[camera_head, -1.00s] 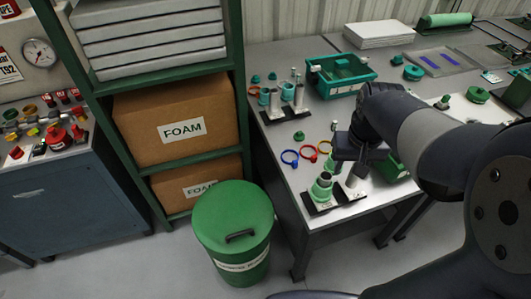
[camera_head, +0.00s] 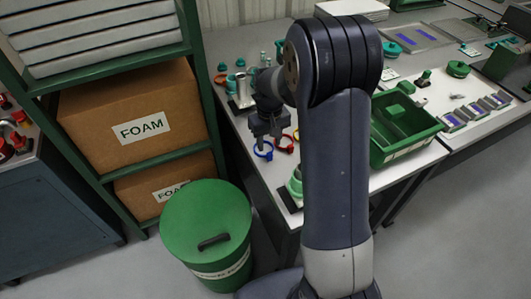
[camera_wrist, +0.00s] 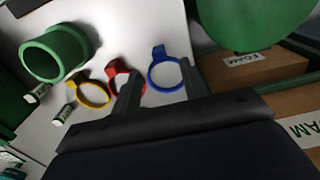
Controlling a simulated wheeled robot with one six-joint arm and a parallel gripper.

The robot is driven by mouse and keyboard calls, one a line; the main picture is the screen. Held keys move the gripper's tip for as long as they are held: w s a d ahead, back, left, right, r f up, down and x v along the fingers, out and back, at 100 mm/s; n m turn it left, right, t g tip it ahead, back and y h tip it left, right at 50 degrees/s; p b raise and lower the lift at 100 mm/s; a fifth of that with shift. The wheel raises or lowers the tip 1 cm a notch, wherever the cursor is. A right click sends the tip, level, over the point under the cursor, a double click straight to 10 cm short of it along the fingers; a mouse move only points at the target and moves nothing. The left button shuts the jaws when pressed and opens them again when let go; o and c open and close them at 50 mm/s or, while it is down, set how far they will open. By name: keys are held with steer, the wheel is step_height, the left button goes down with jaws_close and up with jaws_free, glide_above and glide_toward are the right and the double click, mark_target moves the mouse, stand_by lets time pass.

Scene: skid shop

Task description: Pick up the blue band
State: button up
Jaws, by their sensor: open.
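The blue band (camera_head: 263,156) lies flat on the grey table near its left edge. In the wrist view the blue band (camera_wrist: 158,53) is a ring with a small tab, seen between my two fingers. My gripper (camera_head: 264,140) is above the blue band and points down. In the wrist view my gripper (camera_wrist: 161,80) is open, with one finger on each side of the ring and nothing held. I cannot tell how far the fingertips are above the table.
A red band (camera_wrist: 113,69) lies close beside my left finger in the wrist view, and a yellow band (camera_wrist: 93,101) beyond it. A green cylinder (camera_wrist: 50,55) stands nearby. A green drum (camera_head: 205,220) and a shelf with foam boxes (camera_head: 130,110) stand left of the table.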

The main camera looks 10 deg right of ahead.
step_height(320, 180, down, 5)
steer(key=shift+f, duration=0.2)
jaws_close()
stand_by(0.5)
